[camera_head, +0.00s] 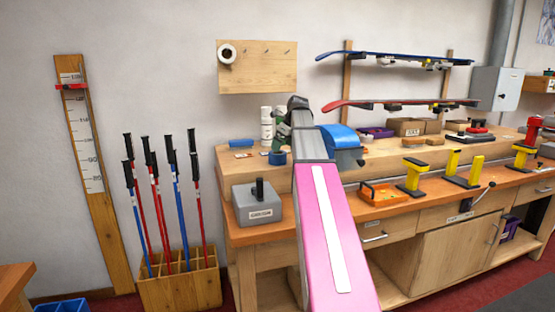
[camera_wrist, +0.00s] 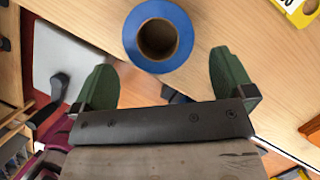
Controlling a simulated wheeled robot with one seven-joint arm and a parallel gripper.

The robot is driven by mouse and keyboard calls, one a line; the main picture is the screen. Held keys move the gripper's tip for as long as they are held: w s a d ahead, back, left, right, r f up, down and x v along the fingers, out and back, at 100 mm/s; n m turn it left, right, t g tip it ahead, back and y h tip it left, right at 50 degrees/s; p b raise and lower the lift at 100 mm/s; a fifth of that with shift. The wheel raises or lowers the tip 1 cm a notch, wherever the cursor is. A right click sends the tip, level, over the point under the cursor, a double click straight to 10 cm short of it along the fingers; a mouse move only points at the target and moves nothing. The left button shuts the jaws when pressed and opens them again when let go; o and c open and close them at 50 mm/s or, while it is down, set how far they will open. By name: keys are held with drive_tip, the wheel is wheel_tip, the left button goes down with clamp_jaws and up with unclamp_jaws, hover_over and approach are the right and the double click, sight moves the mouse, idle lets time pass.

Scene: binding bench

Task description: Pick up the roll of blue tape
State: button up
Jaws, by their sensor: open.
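The roll of blue tape (camera_wrist: 131,36) lies flat on the wooden bench top in the wrist view, its brown core facing up. In the head view the blue tape (camera_head: 277,158) sits near the front of the raised bench shelf, left of my pink arm. My gripper (camera_wrist: 160,62) is open and empty, its two green fingers wide apart. In the wrist view the roll shows between and just beyond the fingertips, and no finger visibly touches it. In the head view the fingers are small and hard to make out above the roll.
A grey box (camera_head: 257,205) with a black handle stands left of the tape on the lower bench top. White rolls or cans (camera_head: 266,125) stand behind it. A blue curved piece (camera_head: 341,137) is right of my arm. An orange tray (camera_head: 381,192) lies farther right.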

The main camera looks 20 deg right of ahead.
sight(278, 158)
drive_tip(key=shift+x, duration=2.7)
drive_tip(key=shift+s, duration=0.1)
drive_tip(key=c, duration=0.7)
